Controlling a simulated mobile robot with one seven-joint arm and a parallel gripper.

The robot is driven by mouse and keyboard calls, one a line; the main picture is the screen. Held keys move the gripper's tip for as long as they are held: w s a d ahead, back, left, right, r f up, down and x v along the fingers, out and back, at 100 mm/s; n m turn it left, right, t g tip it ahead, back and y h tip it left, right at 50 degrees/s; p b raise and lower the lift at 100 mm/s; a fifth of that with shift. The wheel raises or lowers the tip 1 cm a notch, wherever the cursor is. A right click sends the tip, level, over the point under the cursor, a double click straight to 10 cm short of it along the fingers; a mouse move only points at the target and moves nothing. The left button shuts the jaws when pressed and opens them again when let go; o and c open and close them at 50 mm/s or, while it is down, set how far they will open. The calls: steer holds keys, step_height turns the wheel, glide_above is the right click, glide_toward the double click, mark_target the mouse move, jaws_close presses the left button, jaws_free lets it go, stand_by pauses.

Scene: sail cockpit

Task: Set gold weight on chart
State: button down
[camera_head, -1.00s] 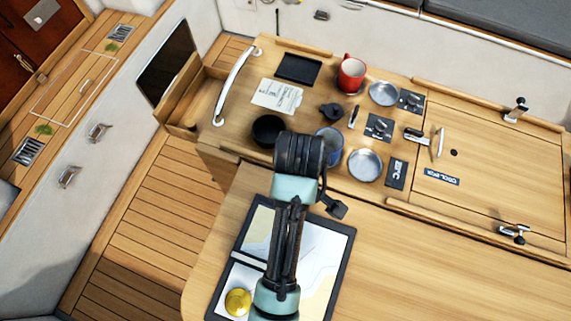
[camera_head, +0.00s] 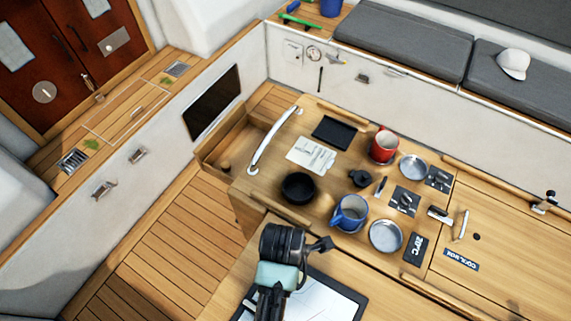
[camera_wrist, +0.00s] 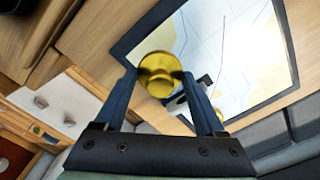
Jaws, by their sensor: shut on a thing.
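The gold weight (camera_wrist: 160,73) is a round, shiny yellow piece between the two fingertips of my gripper (camera_wrist: 159,78) in the wrist view. My gripper is shut on it. The chart (camera_wrist: 205,35), pale with a dark frame, lies behind the weight in that view. The weight overlaps the chart's framed edge; I cannot tell whether they touch. In the head view the chart (camera_head: 330,302) shows only partly at the bottom edge, beside my arm. The gold weight and my gripper's fingers do not show there.
The wooden counter behind holds a blue mug (camera_head: 350,213), a red mug (camera_head: 383,147), a black bowl (camera_head: 298,187), a metal dish (camera_head: 386,236) and a paper card (camera_head: 312,154). A white handrail (camera_head: 272,140) stands at its left end. The plank floor (camera_head: 165,245) is clear.

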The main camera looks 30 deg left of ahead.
steer(key=shift+f+p, duration=0.35)
steer(key=shift+f, duration=1.85)
steer(key=shift+f, duration=0.15)
jaws_free()
